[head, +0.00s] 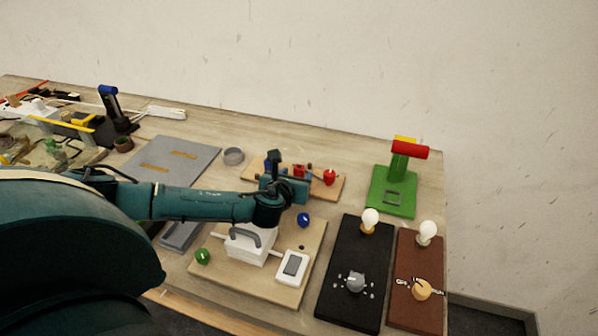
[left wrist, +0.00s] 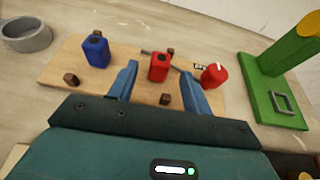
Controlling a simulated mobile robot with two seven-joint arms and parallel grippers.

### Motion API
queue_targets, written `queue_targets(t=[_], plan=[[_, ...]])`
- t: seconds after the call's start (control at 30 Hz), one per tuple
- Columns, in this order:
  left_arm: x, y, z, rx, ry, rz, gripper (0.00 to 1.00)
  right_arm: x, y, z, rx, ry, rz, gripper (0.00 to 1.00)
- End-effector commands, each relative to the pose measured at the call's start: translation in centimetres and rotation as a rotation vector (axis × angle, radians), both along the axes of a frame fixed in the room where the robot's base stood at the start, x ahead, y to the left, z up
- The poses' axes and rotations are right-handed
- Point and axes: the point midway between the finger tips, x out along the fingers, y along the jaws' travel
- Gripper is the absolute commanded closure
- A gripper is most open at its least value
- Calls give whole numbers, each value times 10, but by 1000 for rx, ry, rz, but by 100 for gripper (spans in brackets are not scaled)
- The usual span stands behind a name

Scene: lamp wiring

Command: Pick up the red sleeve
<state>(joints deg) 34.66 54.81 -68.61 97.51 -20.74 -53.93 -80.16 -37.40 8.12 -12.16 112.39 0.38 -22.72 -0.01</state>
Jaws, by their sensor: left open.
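The red sleeve (left wrist: 159,68) is a short upright red block with a dark hole in its top. It stands on a wooden board (left wrist: 70,72), and its top also shows in the head view (head: 299,170) just past my gripper. My left gripper (left wrist: 158,73) is open, with one blue finger on each side of the sleeve as seen from the wrist. I cannot tell whether the fingers touch it or how far down they reach. In the head view my left gripper (head: 286,178) is over the board's near side and hides part of it.
A blue sleeve (left wrist: 96,50) stands left on the board, and a red knob (left wrist: 214,76) sits close to the right finger. Small brown blocks (left wrist: 70,79) are nearby. A green stand (head: 393,195) is to the right, a grey ring (head: 233,156) to the left.

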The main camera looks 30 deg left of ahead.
Motion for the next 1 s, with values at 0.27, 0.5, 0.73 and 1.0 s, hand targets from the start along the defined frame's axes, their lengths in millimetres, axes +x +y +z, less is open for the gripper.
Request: queue_targets(t=[0.27, 0.5, 0.73, 1.0], plan=[[32, 10, -13, 1, -2, 1, 51, -1, 0, 2, -4, 5, 2, 64], [38, 12, -17, 1, 0, 0, 51, -1, 0, 0, -5, 8, 3, 64], [38, 12, -17, 0, 0, 0, 60, -1, 0, 1, -5, 8, 3, 64], [38, 12, -17, 0, 0, 1, 82, -1, -1, 1, -7, 7, 4, 64]])
